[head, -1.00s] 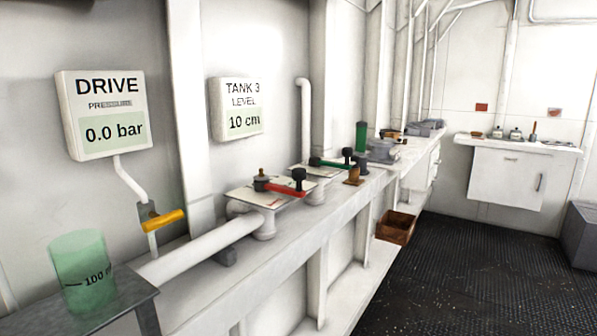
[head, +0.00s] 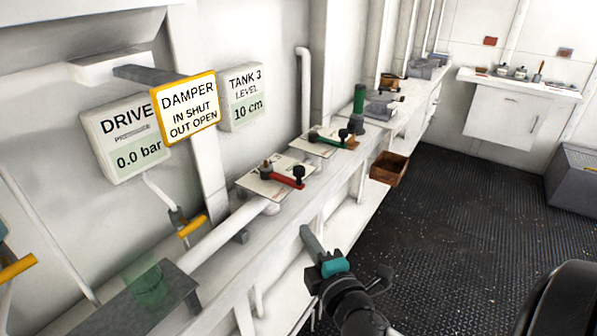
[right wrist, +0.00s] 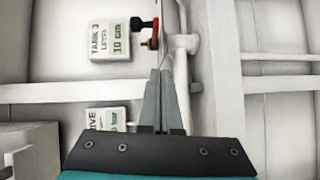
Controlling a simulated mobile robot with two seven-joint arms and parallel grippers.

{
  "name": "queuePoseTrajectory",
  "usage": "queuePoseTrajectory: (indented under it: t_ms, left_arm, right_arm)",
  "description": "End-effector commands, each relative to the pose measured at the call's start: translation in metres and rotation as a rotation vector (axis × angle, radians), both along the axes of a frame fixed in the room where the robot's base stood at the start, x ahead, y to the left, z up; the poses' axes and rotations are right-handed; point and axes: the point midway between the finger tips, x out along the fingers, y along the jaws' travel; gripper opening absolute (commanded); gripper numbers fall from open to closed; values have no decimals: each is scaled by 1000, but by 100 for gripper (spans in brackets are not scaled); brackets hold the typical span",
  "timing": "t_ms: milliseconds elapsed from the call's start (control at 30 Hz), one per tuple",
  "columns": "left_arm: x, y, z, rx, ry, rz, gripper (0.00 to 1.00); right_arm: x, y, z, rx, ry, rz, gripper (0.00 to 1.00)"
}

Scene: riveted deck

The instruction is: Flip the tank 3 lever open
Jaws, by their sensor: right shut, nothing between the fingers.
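A red lever (head: 288,181) with a black knob lies on a white plate on the pipe along the wall ledge. A green lever (head: 330,143) lies on a second plate farther along. I cannot read the plates, so I cannot tell which lever is tank 3's. The TANK 3 LEVEL sign (head: 243,97) on the wall reads 10 cm. My right gripper (head: 308,234) is shut and empty, in front of the ledge and nearer me than the red lever. In the right wrist view the red lever (right wrist: 155,36) shows beyond the shut fingertips, apart from them. My left gripper is out of view.
A DRIVE sign (head: 126,140) reads 0.0 bar, beside a yellow DAMPER sign (head: 187,108). A yellow handle (head: 192,226) sits low on the wall. A green cylinder (head: 359,103) stands on the ledge, and a brown box (head: 388,169) is below it. The dark floor (head: 440,230) is clear.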

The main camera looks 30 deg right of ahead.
Motion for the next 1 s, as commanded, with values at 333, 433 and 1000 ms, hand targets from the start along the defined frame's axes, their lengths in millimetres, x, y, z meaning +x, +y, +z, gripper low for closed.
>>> queuePoseTrajectory:
  t_ms: [333,433,1000]
  left_arm:
    - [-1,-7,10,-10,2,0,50]
    - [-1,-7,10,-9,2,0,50]
    - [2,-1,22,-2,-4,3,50]
  right_arm:
    - [-3,1,43,-57,-59,0,0]
    - [-3,1,43,-55,-59,1,0]
    - [49,-11,43,-55,-61,2,0]
